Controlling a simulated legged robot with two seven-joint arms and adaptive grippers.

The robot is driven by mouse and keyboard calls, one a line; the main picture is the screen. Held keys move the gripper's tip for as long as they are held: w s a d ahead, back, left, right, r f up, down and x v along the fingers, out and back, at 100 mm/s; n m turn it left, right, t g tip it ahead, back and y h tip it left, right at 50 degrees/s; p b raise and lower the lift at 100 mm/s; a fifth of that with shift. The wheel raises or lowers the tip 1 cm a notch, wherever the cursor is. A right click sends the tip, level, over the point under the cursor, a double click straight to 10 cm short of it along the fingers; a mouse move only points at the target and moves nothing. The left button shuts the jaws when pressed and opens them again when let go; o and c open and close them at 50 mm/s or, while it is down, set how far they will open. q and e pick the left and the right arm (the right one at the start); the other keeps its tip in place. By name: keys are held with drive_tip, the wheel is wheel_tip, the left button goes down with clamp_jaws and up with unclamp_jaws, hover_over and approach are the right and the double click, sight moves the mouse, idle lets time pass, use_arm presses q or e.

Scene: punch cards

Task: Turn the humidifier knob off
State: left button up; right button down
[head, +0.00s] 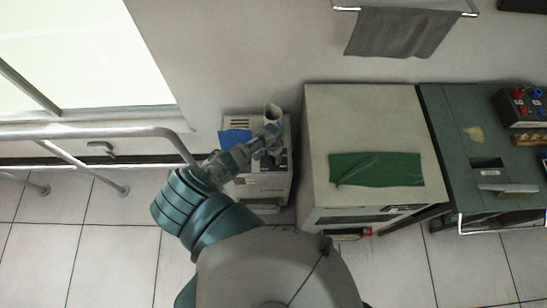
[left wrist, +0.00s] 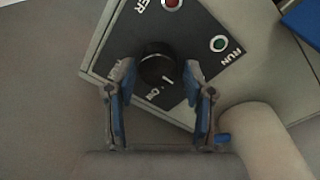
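The humidifier (head: 265,188) is a small off-white box against the wall in the head view, with a pale spout (head: 273,112) on top. My left gripper (left wrist: 161,82) is open, with one blue-padded finger on each side of the knob's lower part. I see no clear contact. In the head view my left gripper (head: 266,143) is over the humidifier's top and hides the knob. My right gripper is not in view.
A red light (left wrist: 172,3) and a green light (left wrist: 218,44) marked RUN share the panel. The pale spout (left wrist: 262,140) stands close to the right finger. A larger cabinet (head: 320,140) with a green cloth stands right of the humidifier; a metal rail (head: 90,133) is left.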

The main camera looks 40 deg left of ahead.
use_arm(q)
drive_tip(key=shift+o, duration=0.2)
drive_tip(key=shift+s+f, duration=0.1)
wheel_tip(320, 180, up, 12)
drive_tip(key=shift+a, duration=0.4)
drive_tip(key=shift+f, duration=0.1)
idle(0.4)
